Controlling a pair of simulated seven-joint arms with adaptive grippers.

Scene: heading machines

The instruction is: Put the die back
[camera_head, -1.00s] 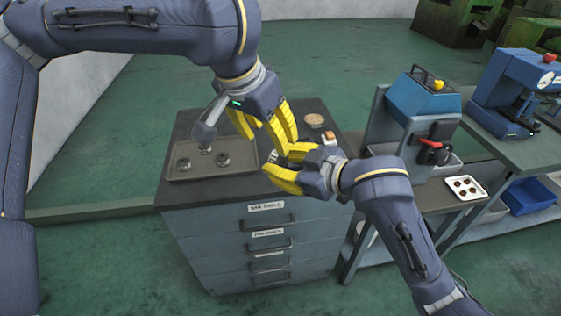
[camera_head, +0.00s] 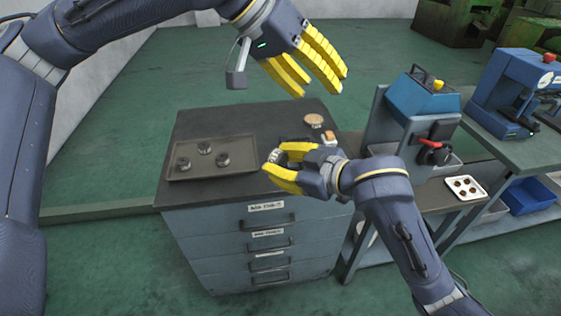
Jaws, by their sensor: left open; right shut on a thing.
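The tray lies on the left of the cabinet top and bears three round dark dies: one at the back (camera_head: 205,148), one at the left (camera_head: 184,163), one at the right (camera_head: 222,160). My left gripper (camera_head: 319,93) is open and empty, with its yellow fingers spread above and behind the cabinet.
A round tan disc (camera_head: 314,120) and a small orange-topped item (camera_head: 330,136) stand at the cabinet top's right. A blue machine (camera_head: 423,98) with a red handle stands right of the cabinet. A white tray (camera_head: 466,187) lies near it. The tray's surface between its dies is bare.

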